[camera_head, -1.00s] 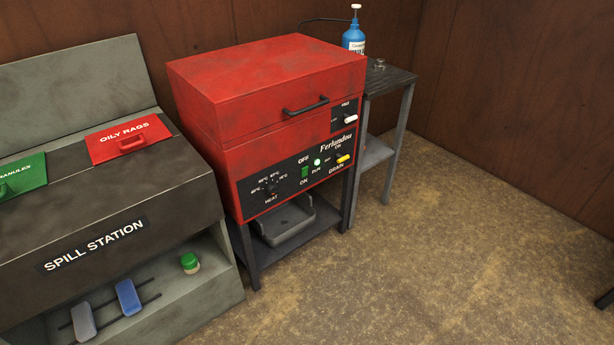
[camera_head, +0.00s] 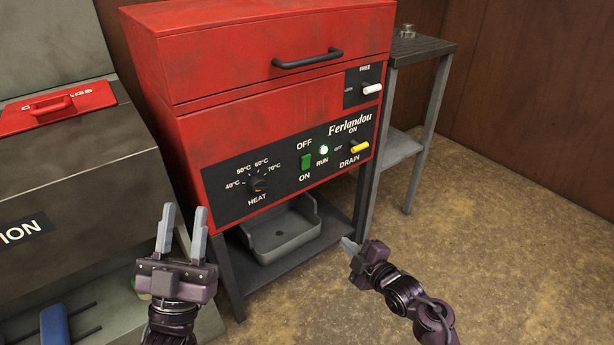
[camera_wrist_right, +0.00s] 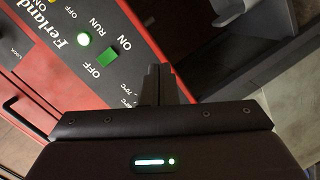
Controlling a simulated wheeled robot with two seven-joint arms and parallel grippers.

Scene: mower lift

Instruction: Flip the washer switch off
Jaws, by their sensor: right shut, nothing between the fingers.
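The red washer (camera_head: 260,90) stands in the middle of the head view with a black control panel on its front. Its green switch (camera_head: 306,162) sits between the OFF label above and the ON label below; the green RUN light (camera_head: 323,149) beside it is lit. The green switch also shows in the right wrist view (camera_wrist_right: 107,57), just beyond the fingertips. My right gripper (camera_head: 348,245) is shut and empty, below and right of the switch, apart from it; it also shows in the right wrist view (camera_wrist_right: 160,75). My left gripper (camera_head: 184,225) is open and empty, left of the washer's lower front.
A heat knob (camera_head: 258,184), a yellow drain lever (camera_head: 360,148) and a white lever (camera_head: 371,88) are also on the washer front. A grey tray (camera_head: 280,236) lies on the shelf below. The spill station (camera_head: 75,190) stands left, a side table (camera_head: 425,48) right. Floor at right is clear.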

